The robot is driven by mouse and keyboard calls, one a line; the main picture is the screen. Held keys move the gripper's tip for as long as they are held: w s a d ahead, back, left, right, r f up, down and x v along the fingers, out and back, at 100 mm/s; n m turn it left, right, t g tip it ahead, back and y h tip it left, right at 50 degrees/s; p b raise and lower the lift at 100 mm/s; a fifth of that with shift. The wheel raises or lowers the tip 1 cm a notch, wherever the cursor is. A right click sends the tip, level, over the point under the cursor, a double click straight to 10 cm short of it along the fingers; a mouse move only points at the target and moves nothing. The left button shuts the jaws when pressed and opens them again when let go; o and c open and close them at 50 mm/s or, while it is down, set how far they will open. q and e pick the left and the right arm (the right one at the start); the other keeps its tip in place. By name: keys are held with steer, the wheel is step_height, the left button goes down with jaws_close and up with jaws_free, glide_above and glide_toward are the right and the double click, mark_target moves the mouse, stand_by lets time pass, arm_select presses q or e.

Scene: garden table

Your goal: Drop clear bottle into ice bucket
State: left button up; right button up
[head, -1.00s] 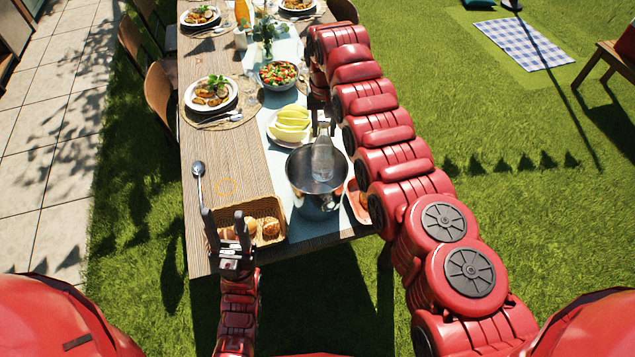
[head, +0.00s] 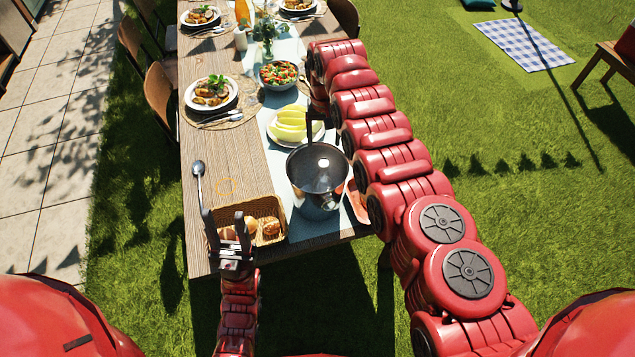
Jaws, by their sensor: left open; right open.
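The silver ice bucket (head: 317,200) stands upright on the table near its front right. The clear bottle no longer shows above the rim; only a small bright glint is visible in the bucket's dark mouth, and I cannot make out the bottle's shape. My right gripper (head: 318,128) is open and empty just behind and above the bucket, partly hidden by my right arm. My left gripper (head: 224,214) is open and empty above the bread basket, with its fingers pointing away from me.
A bread basket (head: 268,207) with rolls sits left of the bucket. A plate of yellow melon slices (head: 291,124) is behind it, with a salad bowl (head: 279,74) further back. A spoon (head: 198,178) lies on the left. Bare wood is free left of the bucket.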

step_height(320, 180, up, 18)
steer(key=p, duration=0.4)
steer(key=shift+f, duration=0.25)
steer(key=shift+f, duration=0.1)
